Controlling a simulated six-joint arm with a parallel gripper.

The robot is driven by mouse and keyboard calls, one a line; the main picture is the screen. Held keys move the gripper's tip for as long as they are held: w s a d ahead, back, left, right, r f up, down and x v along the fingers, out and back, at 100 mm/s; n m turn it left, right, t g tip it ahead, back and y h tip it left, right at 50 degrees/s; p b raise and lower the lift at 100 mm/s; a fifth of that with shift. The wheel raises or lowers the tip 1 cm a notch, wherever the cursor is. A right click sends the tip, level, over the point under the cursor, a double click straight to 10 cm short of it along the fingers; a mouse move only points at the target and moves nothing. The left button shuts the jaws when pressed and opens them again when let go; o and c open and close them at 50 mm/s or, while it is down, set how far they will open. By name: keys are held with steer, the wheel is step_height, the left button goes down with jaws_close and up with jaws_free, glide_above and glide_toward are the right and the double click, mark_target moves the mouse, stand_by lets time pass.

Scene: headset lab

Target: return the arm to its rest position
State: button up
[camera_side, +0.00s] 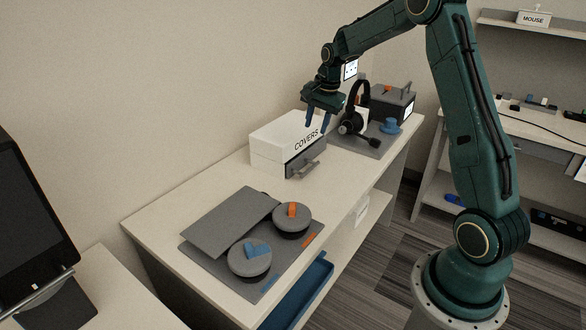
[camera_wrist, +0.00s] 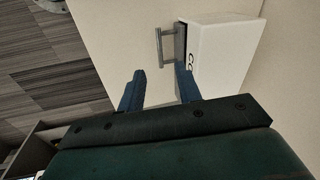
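My gripper (camera_side: 317,110) is raised above the white bench, near the right end of the COVERS box (camera_side: 279,139), in the side view. Its two blue fingers stand apart with nothing between them. In the wrist view my gripper (camera_wrist: 160,88) also shows its fingers spread and empty, with the white COVERS box (camera_wrist: 222,60) beyond them. The arm reaches from its round base on the right, up and over the bench.
A headset (camera_side: 352,116) on a stand sits just right of my gripper, with a grey case (camera_side: 393,104) behind. A grey mat (camera_side: 205,260) with two round ear-cup pieces (camera_side: 250,262) lies at the bench's front. A monitor (camera_side: 30,215) stands at far left.

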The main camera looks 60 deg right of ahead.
steer(key=s+a+r+n+t, duration=0.1)
steer(key=s+a+r+n, duration=0.3)
steer(key=s+a+r, duration=0.3)
steer(key=s+a+r+n+t, duration=0.1)
steer(key=s+a+r+n, duration=0.4)
steer(key=a, duration=0.4)
steer(key=s+a+n, duration=0.3)
steer(key=s+a, duration=0.1)
steer(key=s, duration=0.4)
steer(key=s+a+n+t, duration=0.1)
steer(key=s+a+n, duration=0.3)
steer(key=s, duration=0.5)
steer(key=shift+a+r, duration=0.4)
steer(key=shift+a, duration=0.05)
